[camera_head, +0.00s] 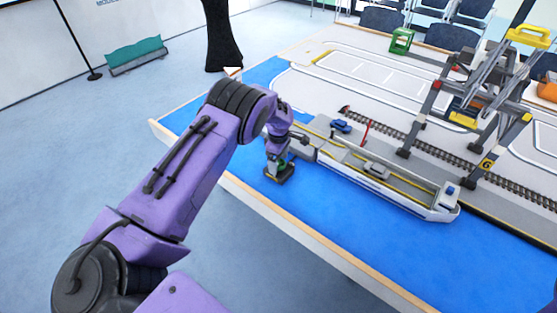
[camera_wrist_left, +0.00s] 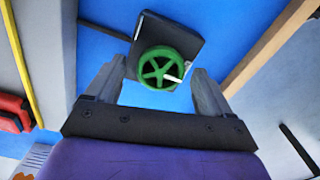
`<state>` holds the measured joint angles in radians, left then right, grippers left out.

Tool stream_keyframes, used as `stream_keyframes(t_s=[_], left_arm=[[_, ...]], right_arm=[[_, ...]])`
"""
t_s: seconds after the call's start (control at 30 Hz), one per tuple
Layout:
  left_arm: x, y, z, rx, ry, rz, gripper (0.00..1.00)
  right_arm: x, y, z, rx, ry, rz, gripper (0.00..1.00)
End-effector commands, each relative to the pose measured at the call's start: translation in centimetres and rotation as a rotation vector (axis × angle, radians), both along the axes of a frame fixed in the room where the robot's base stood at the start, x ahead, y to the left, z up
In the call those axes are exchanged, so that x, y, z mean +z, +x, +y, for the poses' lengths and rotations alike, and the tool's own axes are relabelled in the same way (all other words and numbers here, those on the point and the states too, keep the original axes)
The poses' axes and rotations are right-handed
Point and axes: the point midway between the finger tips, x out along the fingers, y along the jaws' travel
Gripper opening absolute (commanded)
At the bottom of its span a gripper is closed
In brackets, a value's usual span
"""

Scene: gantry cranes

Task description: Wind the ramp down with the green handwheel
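The green handwheel (camera_wrist_left: 170,63) sits on a dark box-shaped mount (camera_wrist_left: 190,40) on the blue surface, with a pale crank knob on its rim. In the head view only a little green of the wheel (camera_head: 283,163) shows beneath my left gripper (camera_head: 279,158). In the left wrist view my left gripper (camera_wrist_left: 159,70) is open, one finger on each side of the wheel's near part. I cannot tell whether the fingers touch the wheel. The ramp cannot be made out clearly; the arm and gripper cover the near end of the ship. My right gripper is not in view.
A grey-white ship (camera_head: 408,203) with yellow lines lies beside the handwheel on the blue table (camera_head: 330,215). A gantry crane (camera_head: 470,110) stands over a rail track (camera_head: 375,125) behind it. The table's pale wooden edge (camera_head: 290,220) is close in front.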

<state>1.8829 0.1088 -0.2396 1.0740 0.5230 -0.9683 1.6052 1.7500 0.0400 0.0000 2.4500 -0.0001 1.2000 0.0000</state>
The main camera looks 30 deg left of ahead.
Motion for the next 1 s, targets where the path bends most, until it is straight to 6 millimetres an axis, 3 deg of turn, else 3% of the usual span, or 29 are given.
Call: stream_keyframes(t_s=[0.33,0.73,1.0], left_arm=[[0.6,0.1,0.0,-0.002,0.000,-0.001,0.82],[9.0,0.1,0.0,-0.001,0.000,-0.002,0.82],[10.6,0.0,0.0,-0.002,0.000,0.001,0.82]], right_arm=[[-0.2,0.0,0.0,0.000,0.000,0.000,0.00],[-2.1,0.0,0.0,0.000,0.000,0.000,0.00],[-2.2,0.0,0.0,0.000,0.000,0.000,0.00]])
